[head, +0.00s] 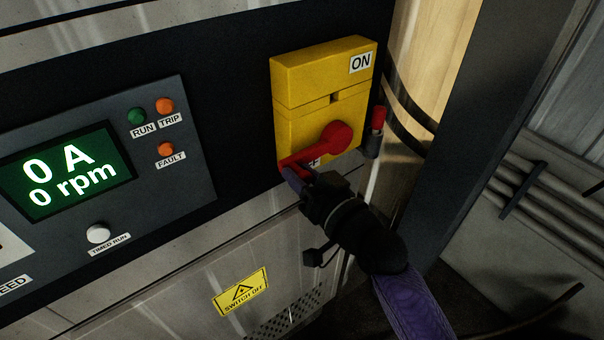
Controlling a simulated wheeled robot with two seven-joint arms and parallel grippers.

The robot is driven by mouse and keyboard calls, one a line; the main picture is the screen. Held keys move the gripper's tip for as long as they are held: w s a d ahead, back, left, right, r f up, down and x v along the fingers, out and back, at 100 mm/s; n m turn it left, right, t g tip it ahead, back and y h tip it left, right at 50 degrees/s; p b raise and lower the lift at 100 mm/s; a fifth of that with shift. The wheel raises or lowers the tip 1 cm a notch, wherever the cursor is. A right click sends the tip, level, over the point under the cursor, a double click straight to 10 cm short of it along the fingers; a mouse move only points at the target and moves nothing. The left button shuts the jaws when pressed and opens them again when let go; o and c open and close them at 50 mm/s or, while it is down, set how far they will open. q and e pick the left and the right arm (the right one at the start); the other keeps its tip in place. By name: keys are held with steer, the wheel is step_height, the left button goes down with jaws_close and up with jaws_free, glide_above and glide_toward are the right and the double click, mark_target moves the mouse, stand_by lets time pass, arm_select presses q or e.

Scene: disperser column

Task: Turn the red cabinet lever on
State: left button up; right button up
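The red lever (318,149) is on the front of a yellow switch box (306,85) on the cabinet. Its round hub is at the right, and its arm points left and slightly down, across a partly covered label near the box's lower edge. A white ON label (361,62) is at the box's upper right. My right gripper (293,174) is at the lever's left end, coming from below right. Its fingertips are small and partly hidden, so I cannot tell whether they grip the lever or only touch it. My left gripper is not in view.
A panel at the left has a green display (66,170) reading 0 A and 0 rpm, and several small lamps. A small red-tipped part (378,118) sticks out right of the yellow box. A dark post (460,130) and pipes stand at the right.

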jaws_close()
stand_by(1.1)
